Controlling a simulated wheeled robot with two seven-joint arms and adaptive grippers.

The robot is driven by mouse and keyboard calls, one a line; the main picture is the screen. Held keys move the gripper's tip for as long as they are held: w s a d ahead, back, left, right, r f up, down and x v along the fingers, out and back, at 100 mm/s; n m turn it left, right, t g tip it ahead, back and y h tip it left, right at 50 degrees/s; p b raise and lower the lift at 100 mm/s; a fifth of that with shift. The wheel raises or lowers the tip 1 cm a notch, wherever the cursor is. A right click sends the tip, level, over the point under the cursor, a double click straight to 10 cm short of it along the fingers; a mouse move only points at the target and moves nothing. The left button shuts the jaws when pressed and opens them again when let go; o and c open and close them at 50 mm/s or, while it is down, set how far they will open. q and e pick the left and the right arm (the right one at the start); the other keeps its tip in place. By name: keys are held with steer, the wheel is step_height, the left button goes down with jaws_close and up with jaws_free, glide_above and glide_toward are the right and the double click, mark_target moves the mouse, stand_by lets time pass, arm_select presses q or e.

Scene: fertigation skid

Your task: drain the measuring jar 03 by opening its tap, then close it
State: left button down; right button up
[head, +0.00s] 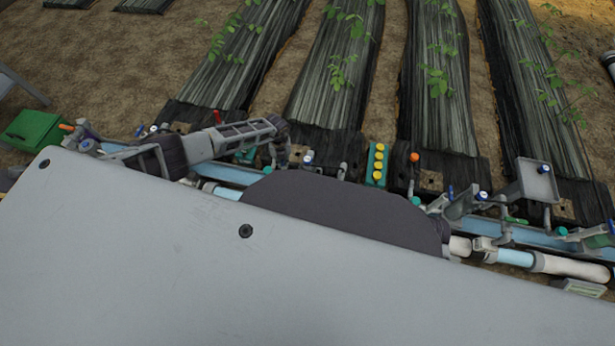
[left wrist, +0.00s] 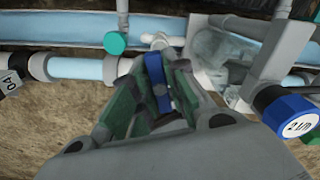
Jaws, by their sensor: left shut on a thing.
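My left gripper (head: 281,158) reaches down over the pipework in the head view. In the left wrist view its green-padded fingers (left wrist: 155,100) are closed around a blue tap handle (left wrist: 156,78). The handle stands lengthwise between the pads, in front of a white fitting on the pipe. A clear, pale vessel (left wrist: 215,50) is right of the handle; I cannot read a number on it. A tag reading 04 (left wrist: 12,84) is at the left edge. No 03 marking is legible, and no water flow can be made out. My right gripper is not in view.
A blue knob with a flow label (left wrist: 290,115) is close on the right in the wrist view. A teal cap (left wrist: 115,43) and a light-blue pipe (left wrist: 80,69) lie left. In the head view, a yellow-button box (head: 376,165) stands right of my gripper.

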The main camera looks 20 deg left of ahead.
arm_select(q)
steer(key=shift+m+b, duration=0.45)
steer(key=shift+m, duration=1.65)
steer(key=c, duration=1.4)
jaws_free()
steer(key=shift+o, duration=0.2)
